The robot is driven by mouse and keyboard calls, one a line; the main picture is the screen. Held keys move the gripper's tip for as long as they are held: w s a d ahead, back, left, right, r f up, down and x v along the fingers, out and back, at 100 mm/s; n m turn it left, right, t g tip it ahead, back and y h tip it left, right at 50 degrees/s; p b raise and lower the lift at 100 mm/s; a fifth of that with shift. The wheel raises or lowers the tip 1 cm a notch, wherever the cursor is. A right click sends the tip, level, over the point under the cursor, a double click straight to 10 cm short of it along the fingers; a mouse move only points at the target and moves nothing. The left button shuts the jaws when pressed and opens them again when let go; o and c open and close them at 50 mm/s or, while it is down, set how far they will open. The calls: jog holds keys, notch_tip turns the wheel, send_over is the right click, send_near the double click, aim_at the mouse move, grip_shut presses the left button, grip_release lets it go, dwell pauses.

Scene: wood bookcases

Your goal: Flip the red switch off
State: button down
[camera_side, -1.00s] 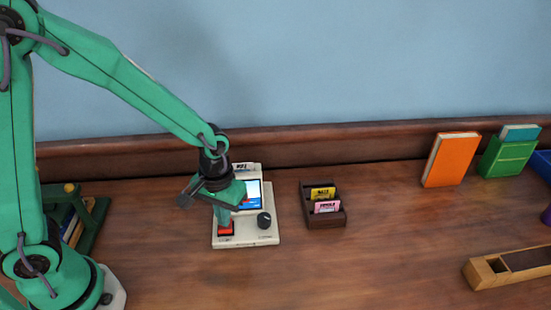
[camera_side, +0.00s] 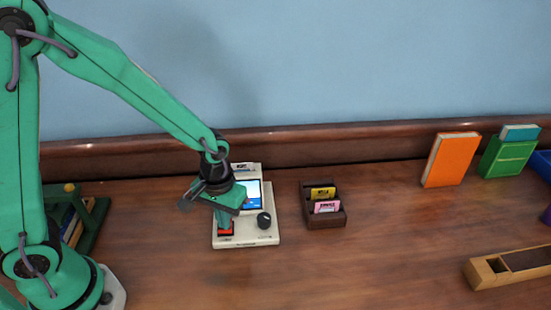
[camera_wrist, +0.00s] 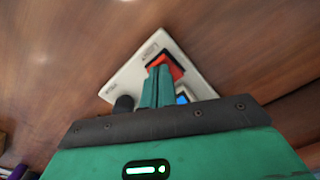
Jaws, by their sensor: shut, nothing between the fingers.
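The red switch (camera_side: 226,230) sits at the front left of a cream device (camera_side: 262,238) with a lit screen (camera_side: 254,196) and a dark knob (camera_side: 264,220). In the wrist view the red switch (camera_wrist: 167,62) shows just past the fingertips. My gripper (camera_side: 225,221) is shut and empty, pointing down over the switch. Its green fingers in the wrist view (camera_wrist: 157,78) overlap the near part of the switch. I cannot tell whether they touch it. Which way the switch is tilted is not clear.
A dark holder (camera_side: 326,220) with yellow and pink cards stands right of the device. The table between is clear.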

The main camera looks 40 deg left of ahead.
jog(key=shift+f, duration=0.3)
jog(key=shift+r, duration=0.15)
dwell(0.3)
jog(key=shift+r, duration=3.35)
jog(key=s+a+r+m+t, duration=0.1)
jog(key=s+a+r+t, duration=0.1)
jog(key=s+a+r, duration=0.2)
jog(key=s+a+r+m+t, duration=0.2)
jog(key=s+a+r, duration=0.3)
jog(key=r, duration=0.5)
jog(key=shift+s+t, duration=0.6)
jog(key=shift+t, duration=0.2)
